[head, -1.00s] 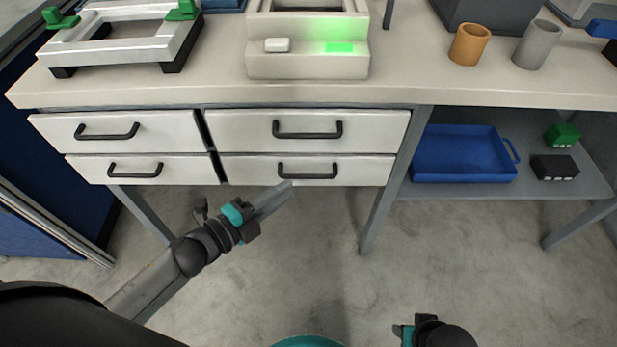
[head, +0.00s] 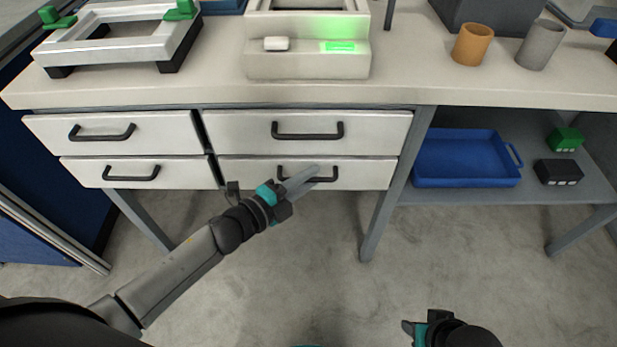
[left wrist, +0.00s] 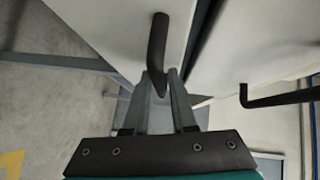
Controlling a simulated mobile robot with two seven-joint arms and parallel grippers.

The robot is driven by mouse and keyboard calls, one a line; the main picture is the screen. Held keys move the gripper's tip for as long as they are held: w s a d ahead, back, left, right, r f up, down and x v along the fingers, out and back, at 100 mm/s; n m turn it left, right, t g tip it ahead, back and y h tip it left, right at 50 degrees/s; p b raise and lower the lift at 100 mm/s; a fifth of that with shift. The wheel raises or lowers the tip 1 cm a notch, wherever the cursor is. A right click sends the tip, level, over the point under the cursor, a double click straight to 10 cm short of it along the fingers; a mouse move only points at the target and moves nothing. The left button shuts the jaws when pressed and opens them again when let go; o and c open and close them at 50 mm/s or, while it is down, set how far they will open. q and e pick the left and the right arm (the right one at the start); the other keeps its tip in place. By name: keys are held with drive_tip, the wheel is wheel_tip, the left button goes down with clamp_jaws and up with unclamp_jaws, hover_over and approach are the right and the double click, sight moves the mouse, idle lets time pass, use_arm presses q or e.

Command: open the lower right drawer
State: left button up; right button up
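The lower right drawer (head: 240,174) is a pale front with a dark bar handle (head: 328,178), and looks shut, level with its neighbours. My left gripper (head: 308,174) is at this handle and hides part of it. In the left wrist view, the handle (left wrist: 159,42) runs down to between the two fingertips of my left gripper (left wrist: 159,82). The fingers are apart, one on each side of the handle's end; contact is not clear. My right gripper (head: 414,331) is low in the head view, away from the drawers, its fingers not clear.
The upper right drawer (head: 235,132) is just above, with its own handle (head: 308,131). Two more shut drawers are to the left. A table leg (head: 380,215) stands right of the drawers. A blue tray (head: 460,160) lies on the shelf. The floor in front is clear.

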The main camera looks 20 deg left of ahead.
use_arm(q)
clamp_jaws()
idle(1.2)
